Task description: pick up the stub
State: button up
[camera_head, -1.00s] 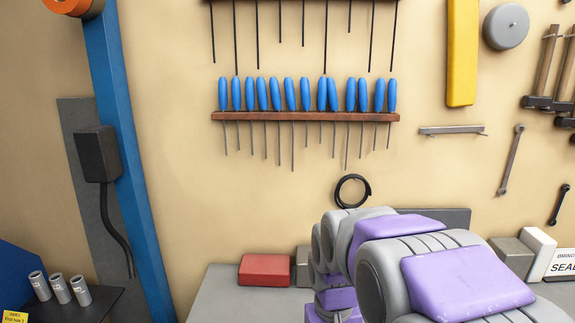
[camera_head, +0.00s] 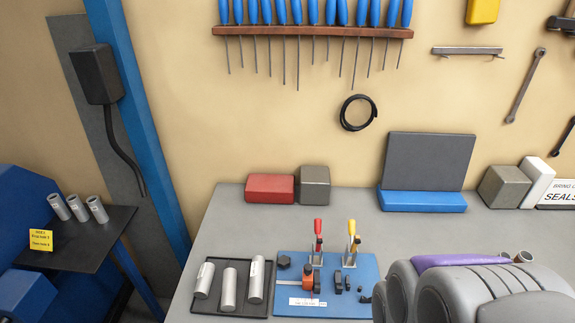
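No label marks any one piece as the stub, and I cannot tell which it is. Three open-ended grey tubes (camera_head: 78,208) stand tilted on a dark side shelf at the left.
A blue fixture plate (camera_head: 340,302) with red-handled (camera_head: 318,226) and yellow-handled (camera_head: 351,228) clamps sits right of the tray. A red block (camera_head: 269,188), grey block (camera_head: 315,184) and blue-based dark panel (camera_head: 428,160) stand at the back. Bare bench lies between.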

aim_at(206, 276)
jog(key=u, duration=1.3)
